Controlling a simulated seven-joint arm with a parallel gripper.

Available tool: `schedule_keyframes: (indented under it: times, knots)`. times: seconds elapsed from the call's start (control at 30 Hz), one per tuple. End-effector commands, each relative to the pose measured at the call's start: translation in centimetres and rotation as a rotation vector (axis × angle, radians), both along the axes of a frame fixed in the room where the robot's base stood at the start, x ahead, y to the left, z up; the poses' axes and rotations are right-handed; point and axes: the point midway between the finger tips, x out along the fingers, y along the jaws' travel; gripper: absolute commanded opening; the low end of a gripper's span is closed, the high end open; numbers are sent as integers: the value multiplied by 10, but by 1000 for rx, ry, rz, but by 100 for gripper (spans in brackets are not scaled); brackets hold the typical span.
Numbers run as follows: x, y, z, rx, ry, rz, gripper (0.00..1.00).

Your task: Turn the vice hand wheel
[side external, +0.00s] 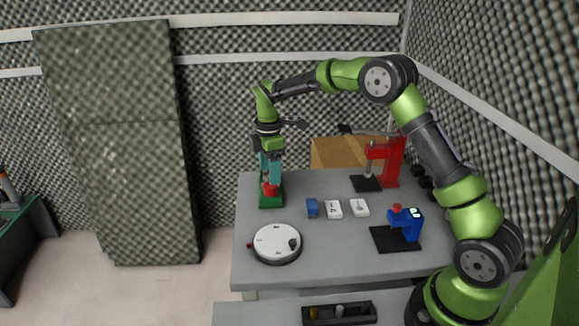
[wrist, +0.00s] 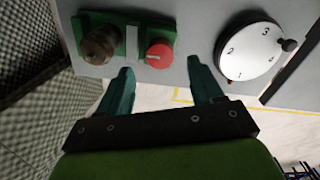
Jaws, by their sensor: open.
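The vice is a small green block (side external: 271,203) at the table's back left corner; its green body (wrist: 131,42) also shows at the top of the wrist view, with a round brown part on it. Its hand wheel is a red disc (wrist: 159,55) with a pale mark, at the vice's right end in the wrist view. The red shows below my fingers in the side view (side external: 270,189). My gripper (wrist: 160,68) is open and points down over the vice.
A white numbered dial (side external: 276,242) with a dark knob stands in front of the vice. A red press (side external: 388,160) and a blue device (side external: 405,223) stand farther right.

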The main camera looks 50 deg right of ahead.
Motion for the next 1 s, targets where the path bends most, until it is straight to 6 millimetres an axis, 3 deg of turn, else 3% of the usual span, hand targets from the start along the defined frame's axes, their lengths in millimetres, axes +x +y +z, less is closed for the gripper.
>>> schedule_keyframes:
  times: [0.23,0.67,1.0]
  knots:
    - [0,0,-37,1,2,-1,66]
    - [0,0,-46,0,-1,0,66]
    - [0,0,-46,0,-1,0,14]
